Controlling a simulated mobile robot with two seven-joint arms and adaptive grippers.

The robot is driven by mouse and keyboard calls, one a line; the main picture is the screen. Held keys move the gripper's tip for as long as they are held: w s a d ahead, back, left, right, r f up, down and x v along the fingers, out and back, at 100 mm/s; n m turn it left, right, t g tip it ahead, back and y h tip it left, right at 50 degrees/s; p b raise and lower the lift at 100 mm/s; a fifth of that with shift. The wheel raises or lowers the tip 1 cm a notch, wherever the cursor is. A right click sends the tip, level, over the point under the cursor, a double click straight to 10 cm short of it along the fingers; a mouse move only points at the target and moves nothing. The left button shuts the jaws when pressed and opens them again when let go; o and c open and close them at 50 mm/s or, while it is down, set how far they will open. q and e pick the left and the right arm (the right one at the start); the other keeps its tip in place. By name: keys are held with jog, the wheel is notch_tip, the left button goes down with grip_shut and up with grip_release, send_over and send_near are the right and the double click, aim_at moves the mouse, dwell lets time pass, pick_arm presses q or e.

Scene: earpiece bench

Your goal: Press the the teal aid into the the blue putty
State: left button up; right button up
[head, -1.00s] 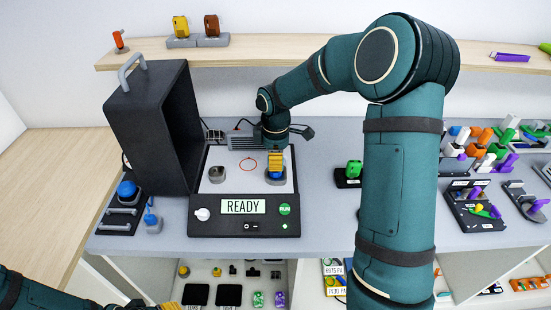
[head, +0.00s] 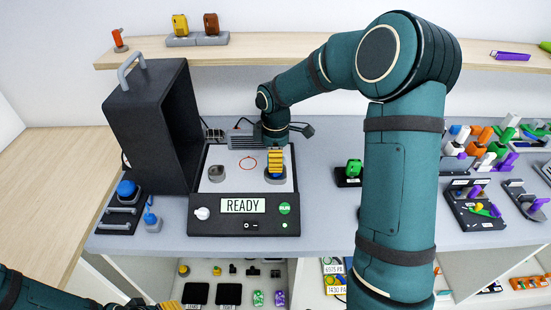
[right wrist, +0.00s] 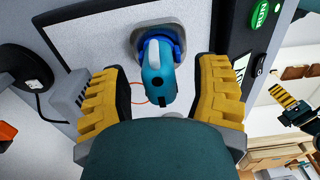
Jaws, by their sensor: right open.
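The teal aid (right wrist: 157,82) stands in the blue putty (right wrist: 177,46), which sits in a grey cup (right wrist: 141,32) on the tester's white plate. A pale grey part shows on the aid's side. How deep the aid sits cannot be told. My right gripper (head: 276,174) is over this cup at the plate's right side. In the right wrist view its yellow fingers (right wrist: 160,100) are wide apart, one on each side of the aid, with gaps to it. My left gripper (head: 168,305) is only partly in the head view, at the bottom edge; its opening is unclear.
A second grey cup (head: 217,174) stands on the plate's left side, near a red ring mark (head: 248,163). The front panel display (head: 243,206) reads READY beside a green RUN button (head: 285,208). The dark hood (head: 150,125) stands open at left. A green item (head: 354,168) sits to the right.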

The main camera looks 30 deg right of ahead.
notch_tip(320, 180, up, 12)
jog(key=shift+f, duration=0.2)
dwell(0.4)
